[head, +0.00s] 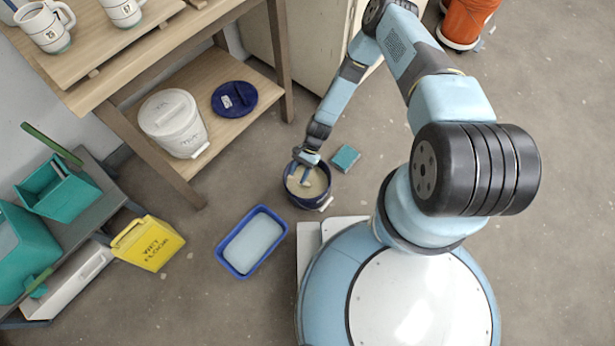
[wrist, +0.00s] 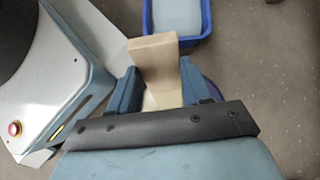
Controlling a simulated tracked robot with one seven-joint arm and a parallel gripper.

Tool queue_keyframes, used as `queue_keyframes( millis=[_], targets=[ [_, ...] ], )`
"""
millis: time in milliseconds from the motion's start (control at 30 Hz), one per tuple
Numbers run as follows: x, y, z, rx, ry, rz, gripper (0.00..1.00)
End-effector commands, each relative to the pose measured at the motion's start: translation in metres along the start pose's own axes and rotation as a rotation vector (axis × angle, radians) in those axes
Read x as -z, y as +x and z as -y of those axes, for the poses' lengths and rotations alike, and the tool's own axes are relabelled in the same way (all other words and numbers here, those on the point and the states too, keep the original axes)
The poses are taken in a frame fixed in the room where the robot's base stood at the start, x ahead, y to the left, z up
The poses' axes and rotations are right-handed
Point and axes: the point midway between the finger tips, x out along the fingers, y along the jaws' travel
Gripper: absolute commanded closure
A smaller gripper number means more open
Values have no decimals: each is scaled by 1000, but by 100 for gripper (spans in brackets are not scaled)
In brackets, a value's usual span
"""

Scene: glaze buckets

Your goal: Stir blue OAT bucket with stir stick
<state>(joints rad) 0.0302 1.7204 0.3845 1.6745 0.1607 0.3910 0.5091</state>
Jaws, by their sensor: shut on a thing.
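The blue bucket (head: 291,198) stands open on the floor in front of my base, with cream-coloured glaze (head: 315,186) inside. My gripper (head: 305,160) is over the bucket, pointing down. It is shut on the stir stick (wrist: 154,60), a pale wooden piece that shows between the two blue fingers in the wrist view. In the head view the stick's lower part (head: 305,177) shows against the glaze; how deep it reaches is hidden. In the wrist view the bucket is mostly hidden behind my gripper. Any OAT lettering is too small to read.
A blue tray (head: 222,257) with pale liquid lies left of the bucket. A teal block (head: 345,158) lies to its right. A dark blue lid (head: 234,99) and a white lidded bucket (head: 172,121) sit on the lower shelf.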

Motion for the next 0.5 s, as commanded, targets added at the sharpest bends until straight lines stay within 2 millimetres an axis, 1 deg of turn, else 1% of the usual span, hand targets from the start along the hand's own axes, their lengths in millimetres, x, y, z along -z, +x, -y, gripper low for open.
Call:
queue_keyframes(
  millis=[500],
  targets=[
    [-39,-17,0,0,-2,0,95]
  ],
)
